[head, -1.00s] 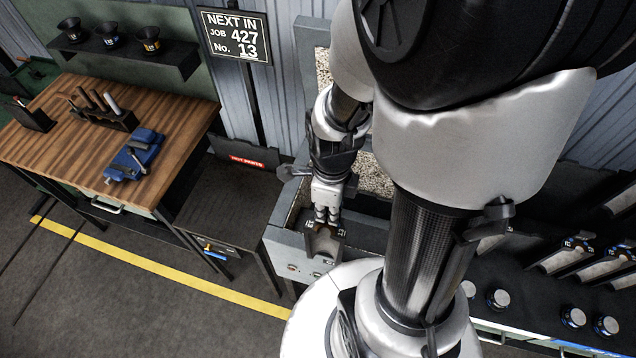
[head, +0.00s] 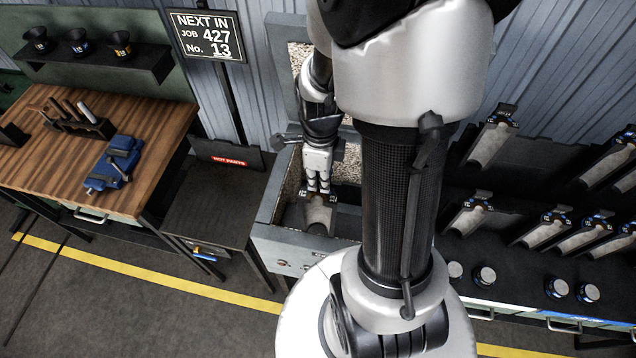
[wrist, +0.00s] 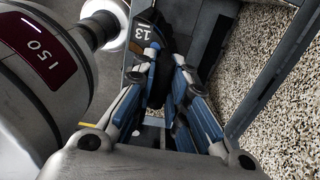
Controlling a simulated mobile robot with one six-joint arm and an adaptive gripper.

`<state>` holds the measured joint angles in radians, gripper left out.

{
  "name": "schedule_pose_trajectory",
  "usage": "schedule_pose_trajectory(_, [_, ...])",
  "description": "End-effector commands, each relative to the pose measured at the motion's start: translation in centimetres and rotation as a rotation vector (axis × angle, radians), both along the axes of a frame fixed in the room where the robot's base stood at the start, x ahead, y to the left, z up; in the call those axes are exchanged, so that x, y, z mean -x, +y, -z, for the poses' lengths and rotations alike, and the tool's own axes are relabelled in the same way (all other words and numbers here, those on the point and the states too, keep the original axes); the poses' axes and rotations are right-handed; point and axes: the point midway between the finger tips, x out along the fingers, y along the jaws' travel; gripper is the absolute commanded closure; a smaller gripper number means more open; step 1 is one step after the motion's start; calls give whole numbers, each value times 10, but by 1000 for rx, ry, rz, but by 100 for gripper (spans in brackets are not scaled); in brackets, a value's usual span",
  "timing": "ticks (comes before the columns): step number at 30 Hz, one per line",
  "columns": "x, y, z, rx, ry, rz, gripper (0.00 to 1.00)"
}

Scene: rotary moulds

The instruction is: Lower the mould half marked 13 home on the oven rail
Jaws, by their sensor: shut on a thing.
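My gripper (head: 318,189) points down and is shut on the mould half marked 13 (head: 320,212). In the head view the mould half shows as a grey trough shape below the fingers, at the mouth of the oven (head: 278,262). In the wrist view the fingers (wrist: 165,105) close on the dark mould half, and its white 13 tag (wrist: 143,33) shows at the top. The oven rail cannot be made out, so I cannot tell whether the mould half touches it.
The oven's speckled lining (wrist: 265,75) is close on the right in the wrist view. A dark stand with a HOT PARTS label (head: 228,161) is left of the oven. Several other mould halves (head: 468,214) sit on the rack at right. A sign (head: 208,36) reads No. 13.

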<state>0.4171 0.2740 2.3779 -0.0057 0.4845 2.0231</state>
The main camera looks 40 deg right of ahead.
Motion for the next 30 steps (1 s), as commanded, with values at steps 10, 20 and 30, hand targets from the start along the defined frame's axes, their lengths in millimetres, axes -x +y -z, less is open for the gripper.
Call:
schedule_pose_trajectory(10, [-18,-21,-2,3,-5,1,100])
schedule_pose_trajectory(20, [-34,-39,-2,3,-7,1,100])
schedule_pose_trajectory(30, [-50,-57,-3,3,-7,0,100])
